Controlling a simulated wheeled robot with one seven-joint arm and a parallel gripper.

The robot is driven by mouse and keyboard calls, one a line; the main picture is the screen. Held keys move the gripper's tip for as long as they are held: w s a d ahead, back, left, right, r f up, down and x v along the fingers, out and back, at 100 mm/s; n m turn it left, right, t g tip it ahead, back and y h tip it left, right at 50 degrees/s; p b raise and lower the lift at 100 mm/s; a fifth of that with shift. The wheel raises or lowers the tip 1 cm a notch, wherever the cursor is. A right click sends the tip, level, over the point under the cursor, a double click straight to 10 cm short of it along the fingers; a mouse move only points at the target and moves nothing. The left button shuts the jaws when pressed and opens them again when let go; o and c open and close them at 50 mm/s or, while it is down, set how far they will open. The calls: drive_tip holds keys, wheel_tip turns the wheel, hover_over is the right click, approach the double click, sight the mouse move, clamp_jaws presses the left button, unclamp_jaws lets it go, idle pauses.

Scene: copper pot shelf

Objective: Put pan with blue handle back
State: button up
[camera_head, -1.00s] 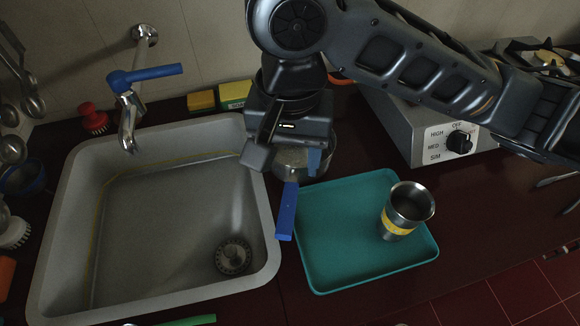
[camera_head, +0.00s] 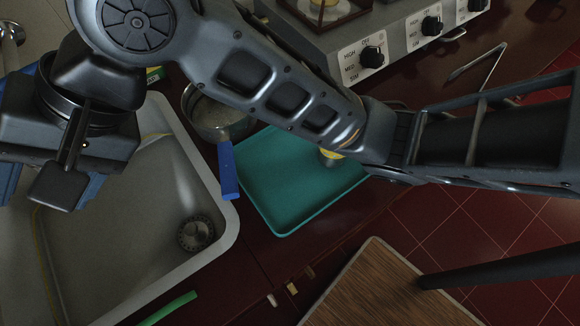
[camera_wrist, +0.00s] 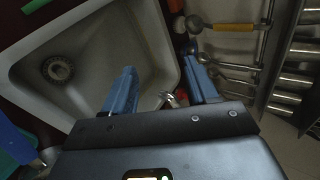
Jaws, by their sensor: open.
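The pan (camera_head: 205,122) with a blue handle (camera_head: 229,172) stands on the dark counter between the sink and the teal tray. The handle points toward the front of the counter, beside the tray's left edge. My arm covers part of the pan's right side. My gripper (camera_head: 50,190) is at the left, over the sink area and apart from the pan. In the wrist view, my gripper (camera_wrist: 160,88) has its blue fingers spread with nothing between them. A blue piece that looks like the pan's handle (camera_wrist: 14,137) shows at that view's left edge.
The sink (camera_head: 165,240) is empty. The teal tray (camera_head: 280,205) carries a cup mostly hidden by my arm. A stove (camera_head: 385,45) stands at the back right, and a wooden surface (camera_head: 385,295) in front. Several utensils, one yellow-handled (camera_wrist: 235,27), hang at the wrist view's right.

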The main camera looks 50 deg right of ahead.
drive_tip(key=s+d+f+m+t+h, duration=0.55)
drive_tip(key=s+d+f+t, duration=0.45)
drive_tip(key=d+t, duration=0.25)
drive_tip(key=s+d+n+h, duration=0.4)
drive_tip(key=s+d+n, duration=0.6)
drive_tip(key=s+d, duration=0.4)
drive_tip(key=s+g, duration=0.1)
drive_tip(key=s, duration=0.3)
drive_tip(key=shift+f, duration=0.25)
